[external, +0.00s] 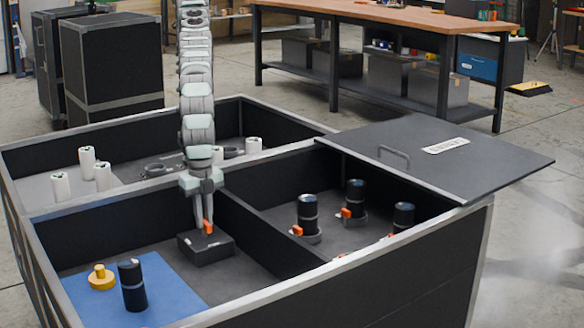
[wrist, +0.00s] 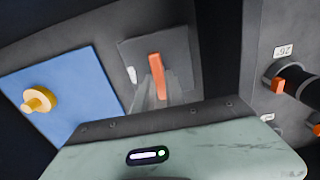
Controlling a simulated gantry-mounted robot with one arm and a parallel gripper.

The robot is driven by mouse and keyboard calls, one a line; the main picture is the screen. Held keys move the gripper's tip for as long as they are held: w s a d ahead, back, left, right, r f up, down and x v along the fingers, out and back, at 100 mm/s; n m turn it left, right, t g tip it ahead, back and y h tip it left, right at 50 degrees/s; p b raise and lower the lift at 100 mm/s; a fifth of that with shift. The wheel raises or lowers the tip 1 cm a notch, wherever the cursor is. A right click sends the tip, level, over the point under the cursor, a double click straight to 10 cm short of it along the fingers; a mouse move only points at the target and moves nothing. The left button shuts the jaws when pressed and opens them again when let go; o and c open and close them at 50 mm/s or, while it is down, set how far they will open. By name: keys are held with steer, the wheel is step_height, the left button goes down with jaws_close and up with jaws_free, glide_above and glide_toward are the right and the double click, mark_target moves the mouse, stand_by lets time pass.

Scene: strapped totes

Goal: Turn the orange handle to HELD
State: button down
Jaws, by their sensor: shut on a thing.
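The orange handle (external: 208,227) sits on top of a low black box (external: 207,248) in the front left compartment of the tote. My gripper (external: 203,222) points down over the box and is shut on the handle. In the wrist view the handle (wrist: 156,75) runs nearly up and down the picture on the box's dark top plate (wrist: 133,50), with my finger ends beside its lower part. A small white mark (wrist: 132,75) is on the plate left of the handle. It is too small to read, so I cannot tell the handle's setting.
A blue mat (external: 180,290) beside the box carries a yellow knobbed piece (external: 101,278) and an upright black cylinder (external: 132,286). A dark divider (external: 262,236) separates black cylinders with orange levers (external: 308,215). White cylinders (external: 87,160) stand behind. A lid (external: 470,165) covers the far right corner.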

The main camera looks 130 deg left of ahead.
stand_by(0.4)
steer(key=c, duration=1.4)
jaws_free()
step_height(320, 180, up, 11)
steer(key=p, duration=0.6)
steer(key=shift+f, duration=0.1)
